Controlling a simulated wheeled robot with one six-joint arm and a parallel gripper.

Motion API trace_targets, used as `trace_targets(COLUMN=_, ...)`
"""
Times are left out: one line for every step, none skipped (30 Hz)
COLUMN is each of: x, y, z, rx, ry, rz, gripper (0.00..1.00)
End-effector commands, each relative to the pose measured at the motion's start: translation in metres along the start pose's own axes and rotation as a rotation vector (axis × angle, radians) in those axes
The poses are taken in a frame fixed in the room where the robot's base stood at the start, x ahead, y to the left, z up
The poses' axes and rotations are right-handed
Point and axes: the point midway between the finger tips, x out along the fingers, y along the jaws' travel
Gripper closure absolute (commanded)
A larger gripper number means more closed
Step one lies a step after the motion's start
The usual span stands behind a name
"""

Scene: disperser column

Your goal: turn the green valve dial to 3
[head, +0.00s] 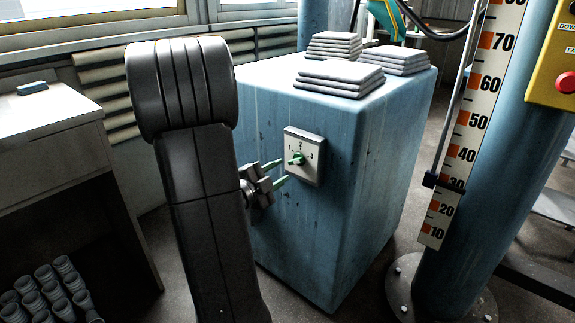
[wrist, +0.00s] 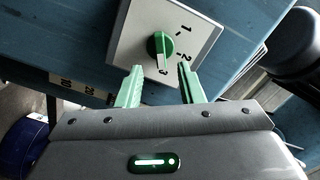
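The green valve dial (head: 297,159) is on a pale square plate (head: 318,172) on the front face of a blue cabinet. The plate is marked 1, 2 and 3. In the wrist view the dial (wrist: 160,46) is a round knob with a raised bar. My gripper (head: 281,171) has green fingers and is in front of the plate, just left of the dial in the head view. In the wrist view my gripper (wrist: 157,76) is open and empty, its fingertips short of the dial.
The blue cabinet (head: 300,230) carries several stacks of grey slabs (head: 340,78). A blue column (head: 480,190) with a numbered scale (head: 470,120) and a yellow button box (head: 552,60) stands right. A white counter (head: 50,125) is left, with several grey cylinders below.

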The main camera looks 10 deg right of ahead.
Motion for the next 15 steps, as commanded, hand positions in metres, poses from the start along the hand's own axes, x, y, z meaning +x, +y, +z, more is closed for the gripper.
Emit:
trace_targets(x=-0.012, y=-0.003, z=0.0, rx=-0.001, ry=-0.005, rz=-0.002, gripper=0.65)
trace_targets(x=-0.018, y=-0.003, z=0.0, rx=-0.001, ry=-0.005, rz=-0.003, gripper=0.65)
trace_targets(x=-0.026, y=-0.002, z=0.0, rx=-0.001, ry=-0.005, rz=-0.002, gripper=0.65)
trace_targets(x=-0.032, y=-0.002, z=0.0, rx=-0.002, ry=-0.005, rz=-0.002, gripper=0.65)
trace_targets(x=-0.037, y=-0.003, z=0.0, rx=-0.001, ry=-0.004, rz=-0.003, gripper=0.65)
trace_targets(x=-0.045, y=-0.002, z=0.0, rx=-0.001, ry=-0.005, rz=-0.002, gripper=0.65)
trace_targets(x=-0.05, y=-0.002, z=0.0, rx=-0.001, ry=-0.004, rz=-0.002, gripper=0.65)
trace_targets(x=-0.054, y=-0.002, z=0.0, rx=-0.001, ry=-0.004, rz=-0.002, gripper=0.65)
trace_targets(x=-0.06, y=-0.002, z=0.0, rx=0.0, ry=-0.004, rz=-0.002, gripper=0.65)
trace_targets(x=-0.064, y=-0.002, z=0.0, rx=0.0, ry=-0.003, rz=-0.001, gripper=0.65)
trace_targets(x=-0.068, y=-0.002, z=0.0, rx=0.0, ry=-0.003, rz=-0.001, gripper=0.65)
trace_targets(x=-0.072, y=-0.001, z=0.0, rx=0.0, ry=-0.003, rz=-0.002, gripper=0.65)
trace_targets(x=-0.074, y=-0.001, z=0.0, rx=0.0, ry=-0.003, rz=-0.001, gripper=0.65)
trace_targets(x=-0.077, y=-0.001, z=0.0, rx=0.0, ry=-0.002, rz=0.0, gripper=0.65)
trace_targets(x=-0.08, y=-0.001, z=0.0, rx=0.0, ry=-0.002, rz=0.0, gripper=0.65)
